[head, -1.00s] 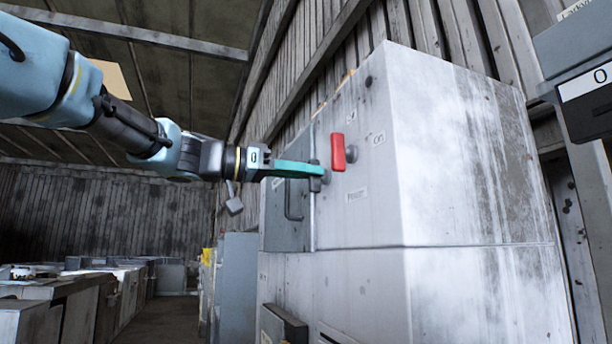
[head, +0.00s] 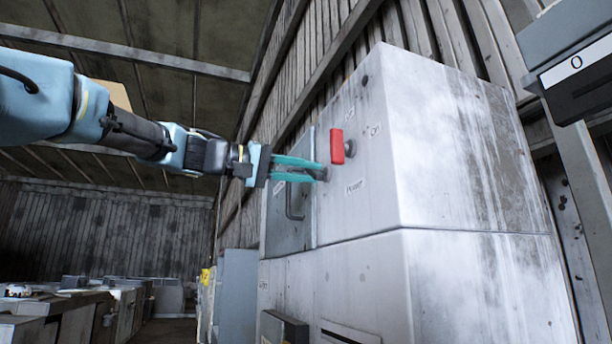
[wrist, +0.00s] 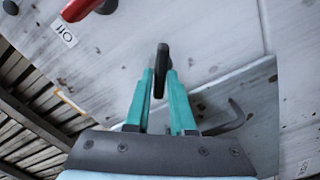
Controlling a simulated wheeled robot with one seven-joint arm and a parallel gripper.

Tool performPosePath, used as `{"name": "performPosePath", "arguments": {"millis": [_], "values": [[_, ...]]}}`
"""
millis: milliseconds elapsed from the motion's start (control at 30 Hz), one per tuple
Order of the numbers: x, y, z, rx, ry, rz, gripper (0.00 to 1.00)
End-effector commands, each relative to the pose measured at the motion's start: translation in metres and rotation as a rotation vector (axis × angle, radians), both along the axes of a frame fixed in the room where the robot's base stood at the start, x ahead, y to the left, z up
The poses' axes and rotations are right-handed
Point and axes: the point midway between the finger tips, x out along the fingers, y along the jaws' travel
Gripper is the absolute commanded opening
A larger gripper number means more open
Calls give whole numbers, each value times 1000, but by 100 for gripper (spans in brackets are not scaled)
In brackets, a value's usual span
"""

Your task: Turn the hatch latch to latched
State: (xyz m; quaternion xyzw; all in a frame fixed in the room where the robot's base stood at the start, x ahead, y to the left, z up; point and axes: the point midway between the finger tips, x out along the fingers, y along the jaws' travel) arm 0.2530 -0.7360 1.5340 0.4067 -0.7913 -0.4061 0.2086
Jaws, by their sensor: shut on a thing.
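My gripper (head: 322,171) is shut on the hatch latch (wrist: 162,62), a small dark lever on the pale cabinet face. In the wrist view, the two teal fingers stand on either side of the latch. In the head view, the fingertips cover most of it, and one finger shows above the other. The grey hatch (head: 283,225) is to the left of the latch and lies flush with the cabinet face, as far as I can tell. Its bent handle (wrist: 232,120) shows in the wrist view to the right of the fingers.
A red switch handle (head: 337,146) sticks out of the cabinet (head: 375,195) just above and right of my fingertips. A grey box (head: 585,70) marked "O" hangs at the upper right. Low benches (head: 75,315) stand at the lower left.

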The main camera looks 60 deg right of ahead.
Motion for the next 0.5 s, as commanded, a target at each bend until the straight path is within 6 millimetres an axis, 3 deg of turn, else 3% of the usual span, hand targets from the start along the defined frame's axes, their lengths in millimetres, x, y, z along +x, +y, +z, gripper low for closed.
{"name": "performPosePath", "arguments": {"millis": [500], "values": [[2,-1,-3,260,362,1,0]]}}
